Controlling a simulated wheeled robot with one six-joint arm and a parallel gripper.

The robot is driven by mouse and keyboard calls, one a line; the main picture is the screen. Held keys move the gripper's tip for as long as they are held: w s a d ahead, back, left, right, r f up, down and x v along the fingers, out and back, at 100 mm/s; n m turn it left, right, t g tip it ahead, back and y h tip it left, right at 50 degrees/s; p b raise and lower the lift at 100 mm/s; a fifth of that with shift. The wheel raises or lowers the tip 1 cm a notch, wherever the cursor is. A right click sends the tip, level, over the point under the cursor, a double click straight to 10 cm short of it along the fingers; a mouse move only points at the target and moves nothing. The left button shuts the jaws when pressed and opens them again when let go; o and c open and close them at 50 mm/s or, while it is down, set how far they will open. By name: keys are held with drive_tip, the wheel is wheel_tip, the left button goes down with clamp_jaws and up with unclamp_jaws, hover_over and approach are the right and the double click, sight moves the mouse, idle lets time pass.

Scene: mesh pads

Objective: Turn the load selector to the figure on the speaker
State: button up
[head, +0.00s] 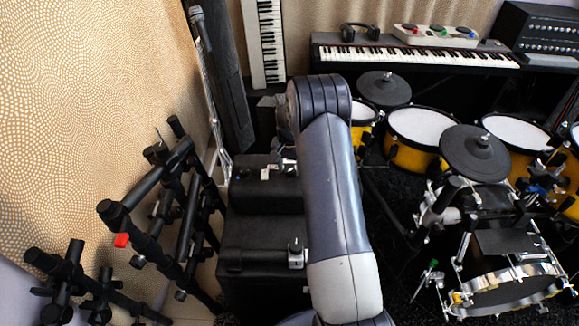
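A black amplifier-like box (541,38) with rows of small knobs or sockets stands at the far top right. I cannot tell which knob, if any, is the load selector, and no figure is legible on a speaker. My arm rises through the middle of the head view and bends away at its top joint. My gripper does not show; the forearm beyond the joint is mostly hidden behind the arm.
Drums (417,125) and cymbal pads fill the right. Black cases (262,255) lie left of my arm. Black stands (165,205) crowd the left by the patterned wall. A long keyboard (420,55) with headphones (360,31) stands behind; another keyboard (264,45) stands upright.

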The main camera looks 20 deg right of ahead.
sight(290, 170)
drive_tip(key=shift+o, duration=0.5)
drive_tip(key=shift+r, duration=0.1)
wheel_tip(290, 170, up, 11)
drive_tip(key=p, duration=0.1)
drive_tip(key=shift+p, duration=0.3)
wheel_tip(290, 170, down, 11)
drive_tip(key=shift+f+b, duration=0.1)
drive_tip(key=shift+b, duration=0.75)
